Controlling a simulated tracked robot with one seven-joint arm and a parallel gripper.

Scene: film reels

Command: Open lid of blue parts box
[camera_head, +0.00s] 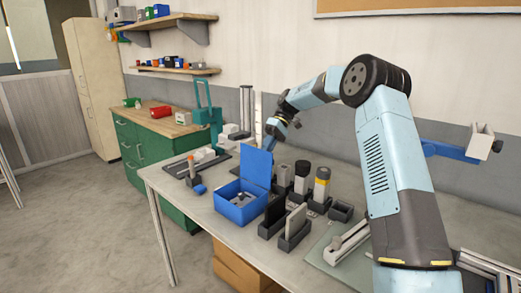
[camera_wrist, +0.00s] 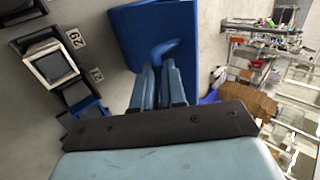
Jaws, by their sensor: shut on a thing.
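The blue parts box (camera_head: 238,211) stands on the grey table. Its lid (camera_head: 258,166) is raised, standing roughly upright at the box's back edge. I can see small items inside the box. My gripper (camera_head: 271,144) is at the upper right edge of the lid. In the wrist view the lid (camera_wrist: 128,28) fills the upper middle, and my gripper's two fingers (camera_wrist: 158,72) are close together on a blue tab at the lid. The finger contact is partly hidden in the head view.
Black holders with upright parts (camera_head: 295,222) stand close to the right of the box. Several canisters (camera_head: 321,182) stand behind them. A dark tray with white parts (camera_head: 205,158) lies to the left.

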